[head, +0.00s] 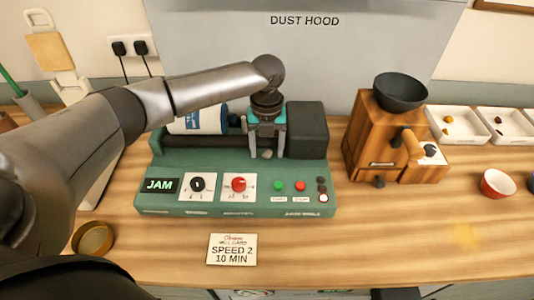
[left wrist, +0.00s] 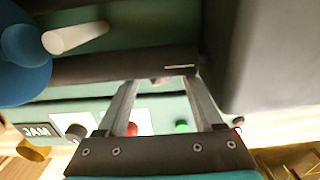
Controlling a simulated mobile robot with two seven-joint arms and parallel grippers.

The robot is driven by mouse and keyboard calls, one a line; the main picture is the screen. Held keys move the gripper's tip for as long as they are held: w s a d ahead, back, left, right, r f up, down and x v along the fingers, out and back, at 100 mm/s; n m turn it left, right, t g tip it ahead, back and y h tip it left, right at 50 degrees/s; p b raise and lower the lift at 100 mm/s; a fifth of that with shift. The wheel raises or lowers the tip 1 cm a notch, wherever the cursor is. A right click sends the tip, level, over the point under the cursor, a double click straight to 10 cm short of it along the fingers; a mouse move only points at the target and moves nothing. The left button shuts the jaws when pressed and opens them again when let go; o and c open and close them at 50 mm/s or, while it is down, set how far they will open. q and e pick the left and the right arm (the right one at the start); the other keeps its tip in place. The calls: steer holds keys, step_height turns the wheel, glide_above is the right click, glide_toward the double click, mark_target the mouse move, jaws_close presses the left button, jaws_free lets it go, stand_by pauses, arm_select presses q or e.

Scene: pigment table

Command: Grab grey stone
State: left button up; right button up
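A small grey stone (head: 267,154) lies on the green roller machine (head: 180,205), just in front of its dark roller. My left gripper (head: 266,150) points down over the machine, its two fingers spread on either side of the stone. In the left wrist view the fingers (left wrist: 162,82) are apart, and a small part of the stone (left wrist: 160,80) shows near the tips, partly hidden by the roller. I see no contact between fingers and stone. My right gripper is not in view.
A dark block (head: 306,130) stands close right of my left gripper. A white and blue jar (head: 198,121) lies on the machine to the left. A wooden grinder (head: 375,135) stands to the right. A card (head: 232,249) lies in front on the table.

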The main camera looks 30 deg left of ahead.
arm_select(q)
jaws_close()
stand_by(0.3)
steer(key=shift+r, duration=0.1)
